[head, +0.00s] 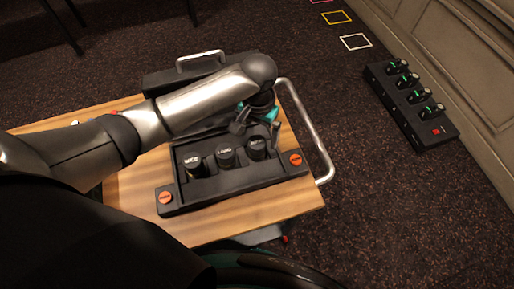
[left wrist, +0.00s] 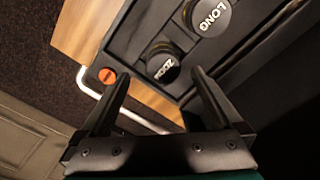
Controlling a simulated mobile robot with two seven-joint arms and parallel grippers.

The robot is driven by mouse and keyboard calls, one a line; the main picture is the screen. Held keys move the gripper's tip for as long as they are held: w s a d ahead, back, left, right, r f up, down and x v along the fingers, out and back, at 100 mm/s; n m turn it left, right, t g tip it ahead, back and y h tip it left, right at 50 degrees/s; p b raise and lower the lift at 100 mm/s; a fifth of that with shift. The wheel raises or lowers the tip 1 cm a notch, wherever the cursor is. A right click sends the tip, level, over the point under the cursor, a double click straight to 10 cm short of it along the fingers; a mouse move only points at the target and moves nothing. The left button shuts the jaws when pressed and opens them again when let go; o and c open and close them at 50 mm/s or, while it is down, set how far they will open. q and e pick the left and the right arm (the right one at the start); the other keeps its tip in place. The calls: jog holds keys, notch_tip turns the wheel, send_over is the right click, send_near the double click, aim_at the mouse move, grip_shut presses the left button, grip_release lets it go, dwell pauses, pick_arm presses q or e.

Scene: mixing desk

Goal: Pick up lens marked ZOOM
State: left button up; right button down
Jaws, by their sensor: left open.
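The lens marked ZOOM (left wrist: 163,65) is a black cap-like cylinder with white lettering, upright in a black tray (head: 232,185). In the head view the ZOOM lens (head: 257,150) is the rightmost of three. The lens marked LONG (head: 226,156) is beside it and the one marked WIDE (head: 193,165) is at the left. My left gripper (head: 256,128) is open and empty above the tray, near the ZOOM lens. In the left wrist view its fingers (left wrist: 161,75) point toward the ZOOM lens, which appears between the tips and beyond them. My right gripper is not in view.
The tray has orange round labels (head: 296,160) at its corners and sits on a wooden top (head: 245,208). A metal rail (head: 313,135) runs along the right edge. A black case with a silver handle (head: 201,56) stands behind. A black strip (head: 412,105) lies on the carpet.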

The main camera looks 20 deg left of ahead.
aim_at(257, 142)
pick_arm(q)
jog(key=shift+w+a+f+b, duration=0.1)
jog(key=shift+f+b, duration=0.2)
jog(key=shift+f, duration=1.05)
jog(key=shift+w+a+f+b, duration=0.1)
jog(key=shift+f+b, duration=0.15)
jog(key=shift+f, duration=1.1)
jog(key=shift+c, duration=0.3)
jog(key=shift+r, duration=0.1)
grip_shut()
